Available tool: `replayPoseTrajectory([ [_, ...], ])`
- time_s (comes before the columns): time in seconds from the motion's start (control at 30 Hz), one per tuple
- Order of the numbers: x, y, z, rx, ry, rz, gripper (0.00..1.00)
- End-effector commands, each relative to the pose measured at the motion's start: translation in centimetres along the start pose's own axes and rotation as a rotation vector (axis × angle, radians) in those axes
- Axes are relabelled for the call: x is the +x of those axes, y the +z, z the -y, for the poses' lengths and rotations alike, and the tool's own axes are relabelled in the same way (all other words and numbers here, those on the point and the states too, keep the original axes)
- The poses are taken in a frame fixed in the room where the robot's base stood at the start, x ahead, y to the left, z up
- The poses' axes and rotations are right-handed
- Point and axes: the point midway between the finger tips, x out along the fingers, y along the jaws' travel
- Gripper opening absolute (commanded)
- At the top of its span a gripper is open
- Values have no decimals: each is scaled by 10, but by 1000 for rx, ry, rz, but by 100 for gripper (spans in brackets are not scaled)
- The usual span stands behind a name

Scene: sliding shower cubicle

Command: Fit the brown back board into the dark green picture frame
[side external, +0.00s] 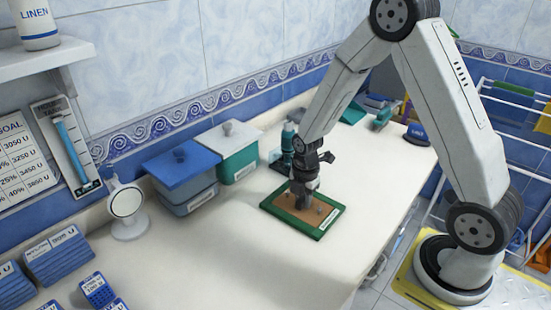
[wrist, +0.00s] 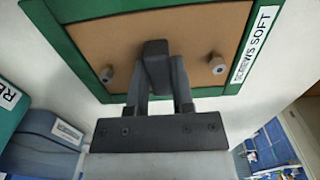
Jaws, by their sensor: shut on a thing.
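The dark green picture frame (side external: 325,229) lies flat on the pale counter, with a white label on one side. The brown back board (side external: 287,203) shows inside its border; in the wrist view the board (wrist: 100,40) fills the opening of the frame (wrist: 262,22). I cannot tell whether it sits flush. My gripper (side external: 303,202) points down over the board, near its middle. Small grey knobs (wrist: 217,65) stand on either side.
A blue-lidded box (side external: 182,168) and a teal box with a white lid (side external: 232,145) stand along the wall. A teal bottle (side external: 288,138) stands behind the frame.

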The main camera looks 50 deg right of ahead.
Motion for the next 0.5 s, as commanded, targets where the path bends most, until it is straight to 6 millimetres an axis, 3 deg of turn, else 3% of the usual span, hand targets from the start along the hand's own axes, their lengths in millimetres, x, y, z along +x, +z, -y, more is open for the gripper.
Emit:
replayPoseTrajectory([
  [0.17,0,0,0,0,0,0,0],
  [0.2,0,0,0,0,0,0,32],
  [0.3,0,0,0,0,0,0,64],
  [0.33,0,0,0,0,0,0,70],
  [0.5,0,0,0,0,0,0,70],
])
